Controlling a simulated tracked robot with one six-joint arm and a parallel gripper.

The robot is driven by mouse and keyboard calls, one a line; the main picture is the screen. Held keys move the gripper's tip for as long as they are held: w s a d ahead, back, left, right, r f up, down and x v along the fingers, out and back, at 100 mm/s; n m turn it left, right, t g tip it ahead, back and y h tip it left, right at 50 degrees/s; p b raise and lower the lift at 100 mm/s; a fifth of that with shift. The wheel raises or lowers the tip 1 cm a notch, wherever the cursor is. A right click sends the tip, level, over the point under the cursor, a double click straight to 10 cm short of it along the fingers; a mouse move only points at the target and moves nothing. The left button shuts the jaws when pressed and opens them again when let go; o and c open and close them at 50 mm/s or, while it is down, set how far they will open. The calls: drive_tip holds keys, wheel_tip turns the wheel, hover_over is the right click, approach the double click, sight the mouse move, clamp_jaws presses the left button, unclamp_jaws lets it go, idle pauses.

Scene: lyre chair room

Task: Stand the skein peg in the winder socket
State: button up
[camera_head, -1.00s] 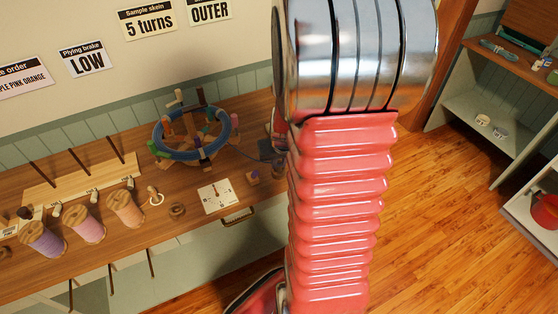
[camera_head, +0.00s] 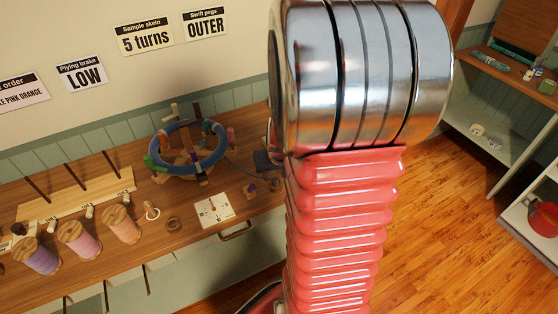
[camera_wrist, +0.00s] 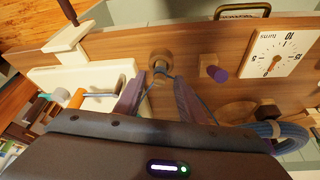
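In the wrist view my gripper (camera_wrist: 160,92) has its two fingers spread with a gap between them. A round wooden piece with a pale upright tip (camera_wrist: 160,62) lies just beyond this gap; I cannot tell whether it is the socket or a peg. A dark cord runs by it. A short purple peg-like piece (camera_wrist: 216,73) on a wooden block is to its right, apart from the fingers. It seems to be the small purple-topped block (camera_head: 250,190) in the head view. The swift with a blue yarn ring (camera_head: 187,147) stands on the bench. My arm hides my gripper in the head view.
The turns dial (camera_head: 214,210) lies on the bench (camera_head: 190,240); it also shows in the wrist view (camera_wrist: 283,55). Purple, pink and orange spools (camera_head: 78,238) stand at the left by a peg board (camera_head: 80,195). A dark box (camera_head: 266,161) is behind the purple-topped block.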

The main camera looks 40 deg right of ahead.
drive_tip(key=v, duration=1.1)
drive_tip(key=shift+s+r, duration=0.1)
drive_tip(key=shift+s, duration=0.05)
idle(0.8)
drive_tip(key=s+a+r+n, duration=0.1)
drive_tip(key=a+r+n, duration=0.1)
drive_tip(key=a, duration=0.6)
drive_tip(key=s+a+r+n+t+y, duration=0.1)
drive_tip(key=a+r, duration=0.3)
drive_tip(key=a, duration=0.4)
drive_tip(key=s+a+r+n+y, duration=0.1)
drive_tip(key=s+a+r+n, duration=0.2)
drive_tip(key=a, duration=0.5)
drive_tip(key=shift+s+a+r+t, duration=0.25)
drive_tip(key=shift+a+r+t, duration=0.1)
drive_tip(key=shift+r+t, duration=0.05)
drive_tip(key=shift+c, duration=0.6)
